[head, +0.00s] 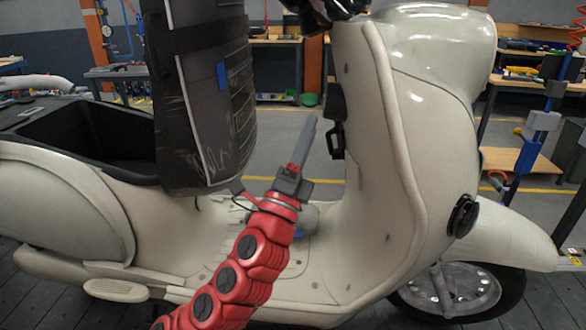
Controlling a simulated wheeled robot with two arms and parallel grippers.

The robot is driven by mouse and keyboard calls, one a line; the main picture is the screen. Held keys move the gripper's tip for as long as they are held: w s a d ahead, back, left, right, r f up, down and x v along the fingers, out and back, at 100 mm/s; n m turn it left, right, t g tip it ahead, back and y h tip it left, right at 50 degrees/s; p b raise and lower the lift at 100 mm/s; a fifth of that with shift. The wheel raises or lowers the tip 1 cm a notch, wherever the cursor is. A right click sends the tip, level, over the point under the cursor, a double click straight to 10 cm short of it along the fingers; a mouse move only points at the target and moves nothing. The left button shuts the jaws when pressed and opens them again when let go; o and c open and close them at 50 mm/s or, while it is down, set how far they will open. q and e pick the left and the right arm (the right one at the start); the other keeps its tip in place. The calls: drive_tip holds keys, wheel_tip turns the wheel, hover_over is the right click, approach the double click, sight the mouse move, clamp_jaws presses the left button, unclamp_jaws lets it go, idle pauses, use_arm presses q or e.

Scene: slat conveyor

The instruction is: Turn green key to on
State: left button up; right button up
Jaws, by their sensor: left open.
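A cream scooter (405,140) stands side-on across the head view. I cannot make out a green key; the handlebar area is cut off at the top edge. A black fitting (336,120) with a hook-like lower part sits on the rear face of the front shield. My left gripper (309,143), on a red segmented arm, points up over the footwell. It is open and holds nothing that I can see; its fingers look edge-on. It appears left of the black fitting, with a visible gap between. My right gripper is not in view.
A large dark panel-like object (205,95) stands upright left of the gripper, over the seat area. An open dark compartment (85,130) is behind it. Workbenches (280,45) and a blue stand (540,120) are in the background. The footwell (320,255) is mostly clear.

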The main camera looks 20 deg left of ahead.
use_arm(q)
drive_tip(key=p+v, duration=0.5)
drive_tip(key=v, duration=0.1)
drive_tip(key=shift+s+a+p, duration=0.3)
drive_tip(key=shift+a+p, duration=0.05)
drive_tip(key=shift+p, duration=0.05)
drive_tip(key=p+v, duration=0.2)
drive_tip(key=v, duration=0.4)
idle(0.3)
